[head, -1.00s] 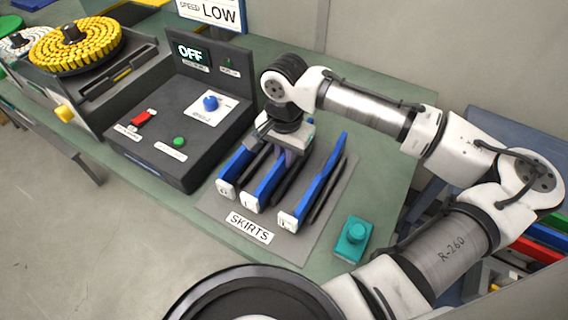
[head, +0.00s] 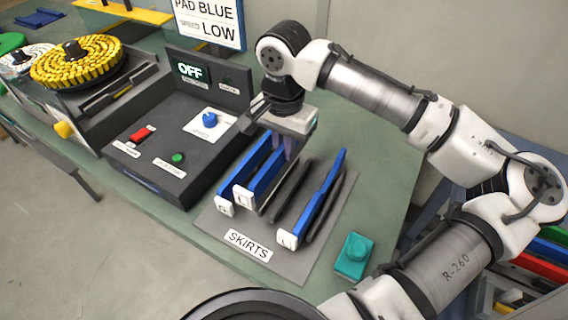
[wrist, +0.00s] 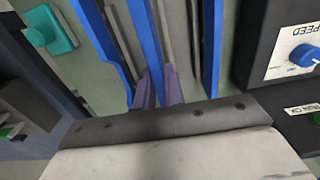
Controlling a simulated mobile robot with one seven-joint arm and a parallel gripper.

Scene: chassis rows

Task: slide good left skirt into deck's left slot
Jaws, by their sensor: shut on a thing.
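A blue skirt with a white end tab (head: 262,180) is held up off the grey skirts rack, between two other blue skirts. My gripper (head: 290,150) is shut on it from above, near its far end. In the wrist view, the purple-grey fingers (wrist: 159,90) close on the held blue skirt (wrist: 149,45). The left blue skirt (head: 240,178) and right blue skirt (head: 322,195) are on the rack. The small marks on the tabs are too small to read surely. I cannot make out the deck's left slot.
The grey rack (head: 283,262) is marked SKIRTS, with dark dividers (head: 290,190). A black control box (head: 165,165) reading OFF stands close on the left. A teal button block (head: 355,255) is at the front right.

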